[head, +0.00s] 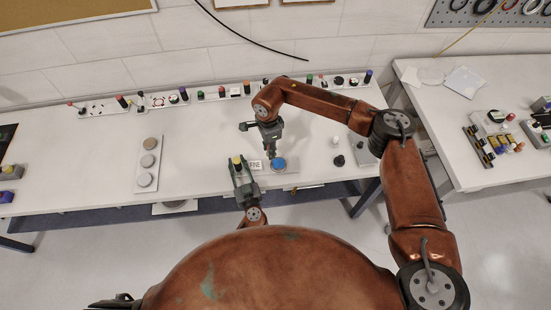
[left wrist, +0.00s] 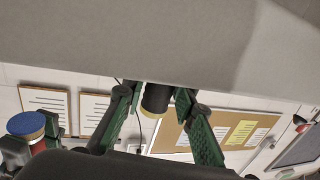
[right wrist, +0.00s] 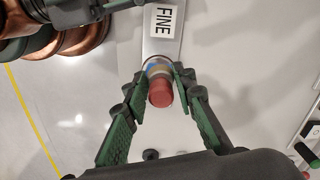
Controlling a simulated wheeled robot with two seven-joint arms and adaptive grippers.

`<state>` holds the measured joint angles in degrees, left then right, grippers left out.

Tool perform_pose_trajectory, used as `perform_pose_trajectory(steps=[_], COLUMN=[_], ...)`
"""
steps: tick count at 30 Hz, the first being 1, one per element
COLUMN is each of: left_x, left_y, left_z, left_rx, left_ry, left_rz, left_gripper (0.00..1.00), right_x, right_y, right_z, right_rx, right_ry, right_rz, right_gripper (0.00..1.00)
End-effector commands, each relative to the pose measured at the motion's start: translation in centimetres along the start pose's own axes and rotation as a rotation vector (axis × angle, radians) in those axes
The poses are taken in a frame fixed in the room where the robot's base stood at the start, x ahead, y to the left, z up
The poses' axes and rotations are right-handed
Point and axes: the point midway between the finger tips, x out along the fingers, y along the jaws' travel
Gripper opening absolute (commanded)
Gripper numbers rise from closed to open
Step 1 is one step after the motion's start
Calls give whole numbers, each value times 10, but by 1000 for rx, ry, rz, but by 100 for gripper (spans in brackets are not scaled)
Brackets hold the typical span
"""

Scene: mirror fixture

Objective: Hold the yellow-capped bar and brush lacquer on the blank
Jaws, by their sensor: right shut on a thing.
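The dark yellow-capped bar (head: 238,160) stands at the front of the bench. It also shows in the left wrist view (left wrist: 156,98), between the fingers of my left gripper (left wrist: 158,98). The fingers are apart with gaps beside the bar. In the head view my left gripper (head: 243,174) is at the bench's front edge. My right gripper (head: 274,150) points down above a round blue-topped piece (head: 279,165) on a grey plate. In the right wrist view my right gripper (right wrist: 160,80) is shut on a red-ended tool (right wrist: 160,93), which hides much of the blue behind it.
A FINE label (head: 255,165) lies between the grippers. A white strip with several round discs (head: 148,161) lies left. Several small coloured items (head: 184,95) line the bench back. Dark knobs (head: 339,160) stand right. The bench between the strip and my left gripper is clear.

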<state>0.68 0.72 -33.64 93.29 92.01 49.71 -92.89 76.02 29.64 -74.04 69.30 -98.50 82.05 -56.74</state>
Motion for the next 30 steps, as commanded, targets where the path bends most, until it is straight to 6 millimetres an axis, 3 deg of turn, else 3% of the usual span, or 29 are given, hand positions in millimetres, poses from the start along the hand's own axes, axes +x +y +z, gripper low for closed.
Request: perform_pose_trajectory(steps=[6, 17, 30], left_x=[0, -7, -90], left_y=[0, 0, 0], left_z=[0, 1, 1], left_rx=[0, 0, 0], left_ry=[0, -2, -4], left_rz=[0, 0, -1], left_gripper=[41, 41, 41], right_x=[0, 0, 0], right_y=[0, 0, 0], right_z=[0, 0, 0], right_rx=[0, 0, 0], right_ry=[0, 0, 0], right_rz=[0, 0, 0], right_gripper=[5, 5, 5])
